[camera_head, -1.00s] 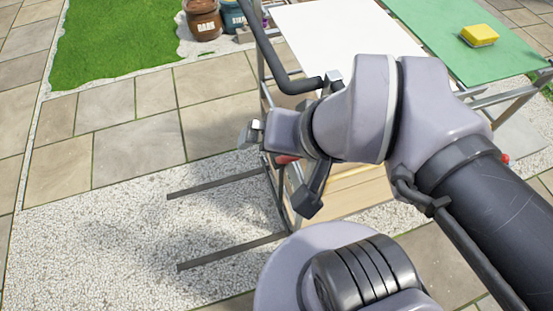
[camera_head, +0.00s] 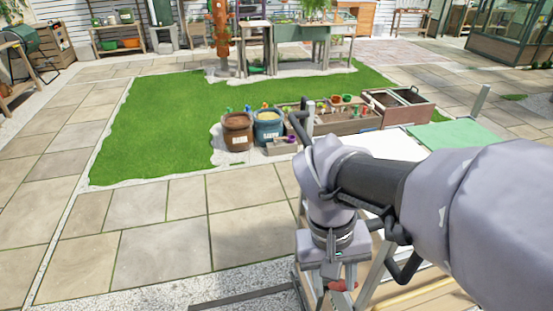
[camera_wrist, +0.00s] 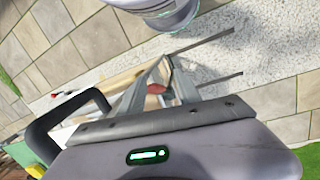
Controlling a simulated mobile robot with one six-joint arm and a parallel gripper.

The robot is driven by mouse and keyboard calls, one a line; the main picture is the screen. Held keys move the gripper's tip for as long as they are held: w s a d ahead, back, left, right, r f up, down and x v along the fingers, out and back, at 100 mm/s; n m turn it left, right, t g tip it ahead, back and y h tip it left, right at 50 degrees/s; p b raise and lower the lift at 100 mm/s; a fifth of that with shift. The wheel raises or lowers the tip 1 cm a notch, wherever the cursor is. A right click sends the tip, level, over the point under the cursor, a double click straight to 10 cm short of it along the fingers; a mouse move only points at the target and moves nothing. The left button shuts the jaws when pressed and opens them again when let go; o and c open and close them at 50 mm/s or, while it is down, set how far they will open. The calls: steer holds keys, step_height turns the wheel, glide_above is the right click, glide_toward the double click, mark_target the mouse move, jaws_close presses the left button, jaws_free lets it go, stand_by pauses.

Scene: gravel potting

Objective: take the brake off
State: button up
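A small red part (camera_head: 343,285), which may be the brake lever, sits low on the near side of a cart. It also shows in the wrist view (camera_wrist: 156,88), in the gap between the two grey fingers of my gripper (camera_wrist: 166,65).
A green board (camera_head: 455,135) lies beyond the white top. Brown (camera_head: 237,133) and blue (camera_head: 268,128) tubs stand at the lawn's (camera_head: 160,135) edge, near planter boxes (camera_head: 345,122). Paving (camera_head: 150,250) left of the cart is clear. Dark bars (camera_wrist: 205,44) extend over gravel.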

mark_target(330, 283)
steer(key=w+a+f+n+t+h+p, duration=0.25)
steer(key=a+f+n+h+p, duration=0.25)
steer(key=f+n+h, duration=0.3)
steer(key=w+a+f+n+t+h+p, duration=0.1)
steer(key=a+f+n+t+h+p, duration=0.45)
steer(key=f, duration=0.45)
steer(key=shift+n+g+h, duration=0.35)
steer(key=shift+g+h, duration=0.45)
steer(key=shift+h, duration=0.15)
steer(key=x, duration=0.6)
steer(key=b+x, duration=0.1)
steer(key=x, duration=1.1)
steer(key=shift+d+f+b, duration=0.25)
steer(key=shift+f+b, duration=0.05)
steer(key=shift+b, duration=0.05)
jaws_close()
steer(key=shift+s, duration=0.1)
